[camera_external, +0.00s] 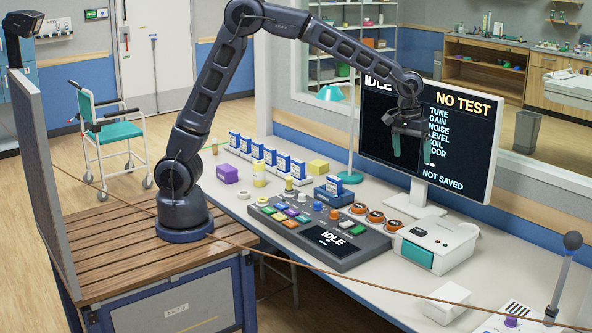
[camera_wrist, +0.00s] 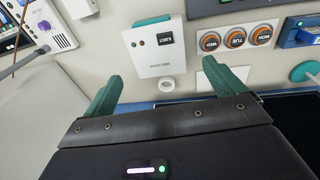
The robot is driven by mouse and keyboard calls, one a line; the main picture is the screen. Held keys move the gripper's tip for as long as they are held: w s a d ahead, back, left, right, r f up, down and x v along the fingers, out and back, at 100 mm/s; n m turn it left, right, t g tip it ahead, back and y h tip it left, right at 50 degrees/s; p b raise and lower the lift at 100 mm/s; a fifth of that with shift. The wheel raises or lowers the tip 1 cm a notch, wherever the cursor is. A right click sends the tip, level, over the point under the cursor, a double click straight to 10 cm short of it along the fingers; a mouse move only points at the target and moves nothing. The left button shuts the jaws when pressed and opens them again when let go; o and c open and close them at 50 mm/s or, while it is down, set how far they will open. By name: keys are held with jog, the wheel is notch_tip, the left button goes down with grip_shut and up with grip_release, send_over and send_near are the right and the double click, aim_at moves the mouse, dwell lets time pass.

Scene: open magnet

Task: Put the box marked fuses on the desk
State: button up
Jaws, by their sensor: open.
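My gripper (camera_external: 412,150) is raised in front of the monitor, above the right part of the desk (camera_external: 330,284). Its two green fingers are apart with nothing between them; they also show in the wrist view (camera_wrist: 162,80). I can read no fuses mark on any box. A row of blue-and-white packs (camera_external: 270,155) stands along the back left. Which one is the fuses box I cannot tell.
A control console (camera_external: 320,232) with coloured keys fills the middle of the desk. A white unit with a teal front (camera_external: 435,243) stands below the monitor (camera_external: 428,125). Orange dials (camera_external: 375,216) lie between them. A brown cable (camera_external: 330,272) crosses the desk front.

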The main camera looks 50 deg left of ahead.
jog(key=s+a+r+t, duration=0.1)
jog(key=s+a+r, duration=0.25)
jog(key=a, duration=0.75)
jog(key=s+a+r, duration=0.2)
jog(key=a+r, duration=0.3)
jog(key=a, duration=0.5)
jog(key=s+a+r+t, duration=0.1)
jog(key=s+a+r, duration=0.25)
jog(key=a, duration=0.75)
jog(key=s+a+f+t, duration=0.1)
jog(key=s+a+f, duration=0.1)
jog(key=s+a, duration=0.6)
jog(key=s+a+f+y, duration=0.1)
jog(key=s+a, duration=0.8)
jog(key=s, duration=0.3)
jog(key=shift+a+f+t, duration=0.3)
jog(key=shift+f+t, duration=0.05)
jog(key=shift+t, duration=0.05)
